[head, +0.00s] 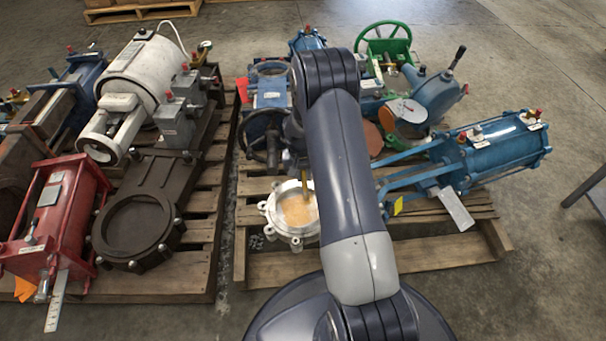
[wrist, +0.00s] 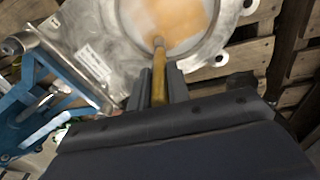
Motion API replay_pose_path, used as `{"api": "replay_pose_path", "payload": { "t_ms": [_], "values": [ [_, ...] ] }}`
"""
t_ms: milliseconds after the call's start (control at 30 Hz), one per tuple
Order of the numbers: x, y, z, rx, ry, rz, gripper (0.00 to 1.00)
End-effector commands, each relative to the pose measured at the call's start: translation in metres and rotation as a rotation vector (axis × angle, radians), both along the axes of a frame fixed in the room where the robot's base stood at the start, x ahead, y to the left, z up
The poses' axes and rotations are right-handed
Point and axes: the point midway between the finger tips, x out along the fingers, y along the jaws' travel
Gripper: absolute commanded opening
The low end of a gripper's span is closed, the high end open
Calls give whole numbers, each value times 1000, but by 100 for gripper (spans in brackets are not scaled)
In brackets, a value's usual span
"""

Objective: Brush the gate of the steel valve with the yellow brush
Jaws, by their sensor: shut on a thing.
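The steel valve (head: 268,210) lies on the right pallet, its round silvery flange facing up around an orange-tan gate (head: 296,210). In the wrist view the flange (wrist: 205,60) and gate (wrist: 172,18) fill the top. My gripper (wrist: 158,88) is shut on the yellow brush (wrist: 158,72), which points away from the jaws. The brush's far end lies over the near edge of the gate; whether it touches cannot be told. In the head view a bit of the brush (head: 305,184) shows above the gate. My arm hides the gripper and the right part of the valve there.
Blue actuators (head: 505,145), a green handwheel (head: 385,40) and a blue-framed valve (head: 270,92) crowd the right pallet (head: 290,270). A dark round valve (head: 135,225) and red frame (head: 60,205) stand on the left pallet. Open floor lies at the lower right.

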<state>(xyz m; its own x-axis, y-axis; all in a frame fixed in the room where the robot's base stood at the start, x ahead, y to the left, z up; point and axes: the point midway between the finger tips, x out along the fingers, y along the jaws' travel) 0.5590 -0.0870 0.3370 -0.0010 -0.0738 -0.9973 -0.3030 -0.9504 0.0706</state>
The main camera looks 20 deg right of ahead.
Motion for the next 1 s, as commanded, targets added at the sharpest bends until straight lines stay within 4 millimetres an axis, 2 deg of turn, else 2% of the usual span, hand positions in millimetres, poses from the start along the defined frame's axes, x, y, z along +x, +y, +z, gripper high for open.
{"api": "replay_pose_path", "payload": {
  "t_ms": [200,700,1000],
  "values": [
    [-4,-12,2,0,1,-1,0],
    [-36,9,-1,-1,0,1,0],
    [-39,2,0,-1,1,-2,0]
  ]
}}
